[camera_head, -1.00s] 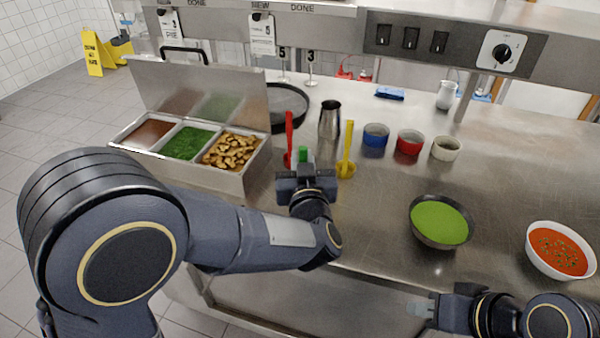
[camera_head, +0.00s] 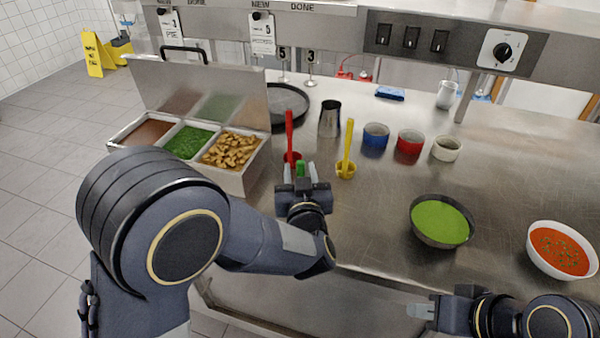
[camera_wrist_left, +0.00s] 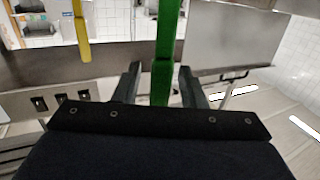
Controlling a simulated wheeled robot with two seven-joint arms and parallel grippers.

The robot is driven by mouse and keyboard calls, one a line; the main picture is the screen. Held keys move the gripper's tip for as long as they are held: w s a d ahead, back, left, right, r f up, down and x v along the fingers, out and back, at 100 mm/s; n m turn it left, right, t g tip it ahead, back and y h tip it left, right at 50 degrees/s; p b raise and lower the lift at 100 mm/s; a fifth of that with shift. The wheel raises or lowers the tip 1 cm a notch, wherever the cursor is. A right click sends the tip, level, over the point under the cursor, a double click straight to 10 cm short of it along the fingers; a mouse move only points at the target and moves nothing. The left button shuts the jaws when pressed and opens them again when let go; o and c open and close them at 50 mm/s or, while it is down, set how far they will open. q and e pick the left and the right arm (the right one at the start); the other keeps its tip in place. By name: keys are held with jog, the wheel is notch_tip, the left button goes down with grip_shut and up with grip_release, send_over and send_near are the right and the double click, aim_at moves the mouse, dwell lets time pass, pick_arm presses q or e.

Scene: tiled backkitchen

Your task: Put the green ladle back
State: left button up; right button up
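The green ladle shows in the head view only as a short green piece (camera_head: 300,169) between the fingers of my left gripper (camera_head: 300,174); its bowl cannot be made out. In the left wrist view its green handle (camera_wrist_left: 166,45) runs upward between the two fingers (camera_wrist_left: 160,85). Gaps show on both sides of the handle, so the left gripper looks open around it, not clamped. My right gripper (camera_head: 420,311) is at the lower right, near the counter's front edge; its finger opening cannot be judged.
A red ladle (camera_head: 290,140) and a yellow ladle (camera_head: 346,150) stand close behind the left gripper. A food bin (camera_head: 240,183) is to the left. A bowl of green soup (camera_head: 440,222) and a bowl of orange soup (camera_head: 560,250) are right. The counter (camera_head: 375,210) between is clear.

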pick_arm(q)
jog(key=shift+r+p, duration=0.3)
jog(key=s+d+b, duration=0.1)
jog(key=s+b, duration=0.1)
jog(key=s, duration=1)
